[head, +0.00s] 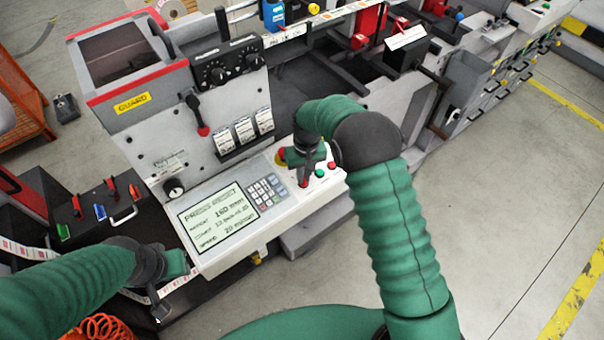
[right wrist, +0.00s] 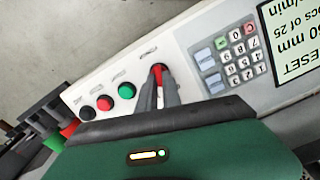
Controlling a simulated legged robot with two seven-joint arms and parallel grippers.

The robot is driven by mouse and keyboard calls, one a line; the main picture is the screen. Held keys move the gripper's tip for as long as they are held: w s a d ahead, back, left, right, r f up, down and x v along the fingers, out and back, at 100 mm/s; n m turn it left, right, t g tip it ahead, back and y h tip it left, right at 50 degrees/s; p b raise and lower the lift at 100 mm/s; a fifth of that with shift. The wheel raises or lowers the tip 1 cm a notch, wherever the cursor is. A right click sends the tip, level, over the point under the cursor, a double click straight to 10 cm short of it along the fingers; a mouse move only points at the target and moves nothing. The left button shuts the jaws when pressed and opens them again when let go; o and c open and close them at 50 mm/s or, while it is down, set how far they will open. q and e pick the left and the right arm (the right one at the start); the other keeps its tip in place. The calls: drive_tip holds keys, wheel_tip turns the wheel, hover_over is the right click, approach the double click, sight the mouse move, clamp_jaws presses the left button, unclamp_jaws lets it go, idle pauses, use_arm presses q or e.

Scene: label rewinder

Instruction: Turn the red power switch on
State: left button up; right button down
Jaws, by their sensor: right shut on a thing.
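The red power switch (right wrist: 158,70) sits on the white control panel, in line with the panel's round buttons. In the right wrist view my right gripper (right wrist: 164,88) has its two dark fingers closed about the switch, one on each side. In the head view my right gripper (head: 304,178) reaches down onto the panel's right part, and the red tip of the switch (head: 303,184) shows just below the fingers. The fingers hide part of the switch. My left gripper (head: 158,310) is low at the left, away from the switch; its jaw opening is unclear.
Beside the switch are a green button (right wrist: 126,91), a red button (right wrist: 103,102) and a black button (right wrist: 84,112). A keypad (head: 266,190) and a display (head: 212,222) lie to the left in the head view.

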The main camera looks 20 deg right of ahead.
drive_tip(key=shift+s+d+f+m, duration=0.1)
drive_tip(key=shift+s+f+m, duration=0.15)
drive_tip(key=shift+m, duration=0.45)
drive_tip(key=shift+s, duration=0.1)
drive_tip(key=c, duration=1.6)
unclamp_jaws()
drive_tip(key=shift+r, duration=0.1)
drive_tip(key=shift+o, duration=0.4)
drive_tip(key=shift+s, duration=0.1)
drive_tip(key=shift+w+r, duration=0.1)
drive_tip(key=shift+w, duration=0.1)
drive_tip(key=shift+w+r, duration=0.1)
drive_tip(key=shift+r, duration=0.05)
wheel_tip(320, 180, up, 16)
drive_tip(key=d+b, duration=0.1)
drive_tip(key=shift+r+b, duration=0.2)
drive_tip(key=shift+b, duration=0.2)
drive_tip(key=shift+f, duration=0.1)
